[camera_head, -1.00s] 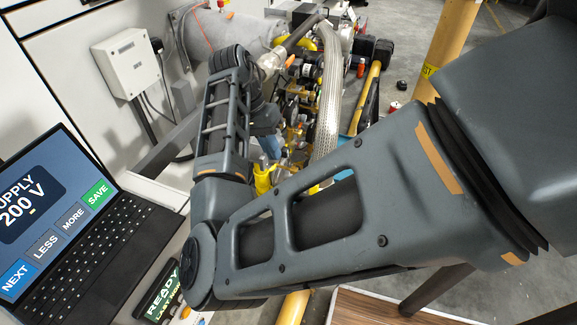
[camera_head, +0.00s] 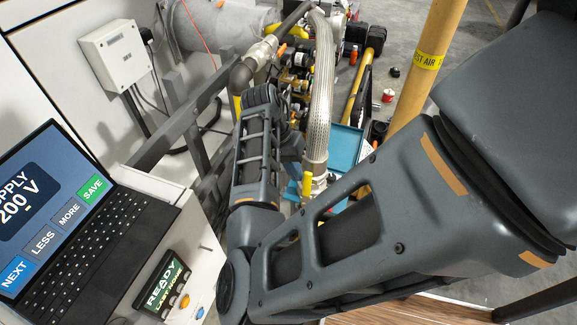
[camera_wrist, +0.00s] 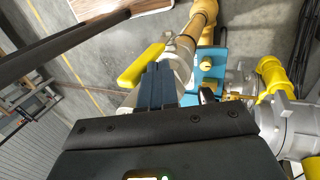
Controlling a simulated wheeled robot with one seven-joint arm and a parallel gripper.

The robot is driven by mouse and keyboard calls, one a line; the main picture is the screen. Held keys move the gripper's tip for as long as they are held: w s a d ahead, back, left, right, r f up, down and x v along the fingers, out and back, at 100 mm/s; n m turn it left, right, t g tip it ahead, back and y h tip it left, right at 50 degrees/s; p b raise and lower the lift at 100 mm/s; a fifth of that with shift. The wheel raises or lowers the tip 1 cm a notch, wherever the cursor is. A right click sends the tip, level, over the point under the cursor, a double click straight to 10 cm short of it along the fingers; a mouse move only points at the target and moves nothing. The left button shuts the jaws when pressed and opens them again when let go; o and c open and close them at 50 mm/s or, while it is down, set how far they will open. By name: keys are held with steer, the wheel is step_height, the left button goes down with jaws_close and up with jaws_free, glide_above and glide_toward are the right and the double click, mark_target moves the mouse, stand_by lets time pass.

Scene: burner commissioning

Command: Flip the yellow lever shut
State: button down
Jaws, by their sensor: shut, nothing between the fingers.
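In the wrist view a long yellow lever (camera_wrist: 141,66) lies slanted on a pale valve body on a yellow pipe. My gripper (camera_wrist: 160,84) is shut and empty, its dark blue fingers close beside the lever's right side. I cannot tell whether they touch it. In the head view a yellow lever (camera_head: 307,185) shows upright below the braided hose, just right of my forearm. I cannot tell for sure that it is the same lever. My fingers are hidden there behind my arm.
The braided hose (camera_head: 320,95), a yellow post (camera_head: 428,65) and a grey rail frame (camera_head: 180,128) crowd the area. A laptop (camera_head: 85,220) stands at left.

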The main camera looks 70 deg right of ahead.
steer(key=shift+s+r+p, duration=0.15)
steer(key=shift+s+p, duration=0.4)
steer(key=shift+s, duration=0.35)
